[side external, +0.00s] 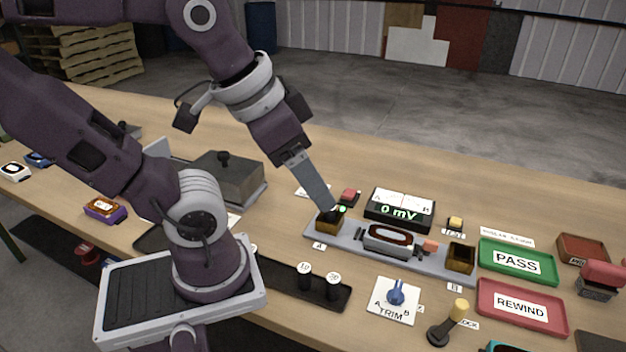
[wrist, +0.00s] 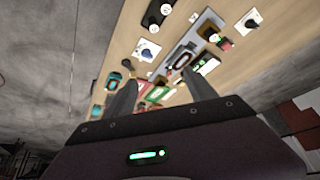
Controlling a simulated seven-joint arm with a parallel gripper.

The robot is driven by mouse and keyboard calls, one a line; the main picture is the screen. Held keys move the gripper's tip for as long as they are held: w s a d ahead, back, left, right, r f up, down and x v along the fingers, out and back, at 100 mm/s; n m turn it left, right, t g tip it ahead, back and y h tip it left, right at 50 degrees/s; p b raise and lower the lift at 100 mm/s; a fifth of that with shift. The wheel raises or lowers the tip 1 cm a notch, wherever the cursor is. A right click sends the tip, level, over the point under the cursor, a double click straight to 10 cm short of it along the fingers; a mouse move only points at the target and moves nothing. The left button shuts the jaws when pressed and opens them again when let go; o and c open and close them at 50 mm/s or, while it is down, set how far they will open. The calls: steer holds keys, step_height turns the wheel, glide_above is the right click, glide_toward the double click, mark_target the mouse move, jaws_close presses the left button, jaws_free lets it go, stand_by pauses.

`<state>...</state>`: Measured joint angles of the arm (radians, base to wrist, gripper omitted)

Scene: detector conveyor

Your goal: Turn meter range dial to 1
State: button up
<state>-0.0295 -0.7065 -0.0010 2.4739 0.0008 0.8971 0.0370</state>
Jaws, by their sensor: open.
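The meter (side external: 398,213) is a black box with a white top marked A and B, and its front reads 0 mV. It also shows in the wrist view (wrist: 208,66). A white plate with a dark knob (wrist: 250,22), possibly the range dial, is at the upper right of the wrist view; its markings are too small to read. In the side view, a white plate edge (side external: 311,189) shows partly behind my gripper. My gripper (side external: 329,207) is open and empty, pointing down near the brown block at A. The wrist view shows its two fingers (wrist: 158,80) apart.
A grey rail (side external: 350,243) carries a detector (side external: 388,239) between two brown blocks. A TRIM knob (side external: 395,293), a small lever (side external: 450,322), a green PASS tray (side external: 517,262) and a red REWIND tray (side external: 521,307) stand nearby. A grey box (side external: 230,177) is behind my arm.

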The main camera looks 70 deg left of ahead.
steer(key=w+a+f+m+g+y, duration=0.1)
steer(key=w+a+f+g, duration=0.15)
steer(key=w+a, duration=0.95)
steer(key=a+f+g, duration=0.1)
steer(key=a+f, duration=0.4)
steer(key=a, duration=0.2)
steer(key=w+a+f+m+g, duration=0.1)
steer(key=a+f, duration=0.4)
steer(key=a, duration=0.2)
steer(key=a+f+g+h, duration=0.1)
steer(key=a+f, duration=0.4)
steer(key=a, duration=0.3)
steer(key=shift+w+m, duration=0.4)
steer(key=f, duration=0.7)
steer(key=shift+s+a+f, duration=0.1)
steer(key=shift+a+f, duration=0.1)
steer(key=shift+f, duration=0.05)
steer(key=shift+c, duration=0.4)
